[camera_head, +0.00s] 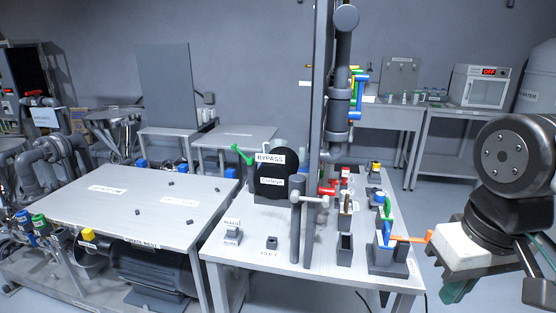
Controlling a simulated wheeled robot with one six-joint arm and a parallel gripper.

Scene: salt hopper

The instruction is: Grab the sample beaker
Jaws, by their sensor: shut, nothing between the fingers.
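My gripper (460,268) hangs at the lower right, beyond the right side of the front worktable, below a dark round arm joint. It is shut and holds nothing; its fingertips are hard to make out at this angle. I cannot pick out the sample beaker with certainty. Several small light containers (415,97) stand on the back bench (397,116), far from my gripper, but they are too small to identify.
The front worktable (330,283) carries dark holders, coloured handles and an upright pipe column (325,100). A wide grey platform (130,205) fills the left. An oven (480,86) with a red display stands at the back right. Floor (435,200) is clear between table and back benches.

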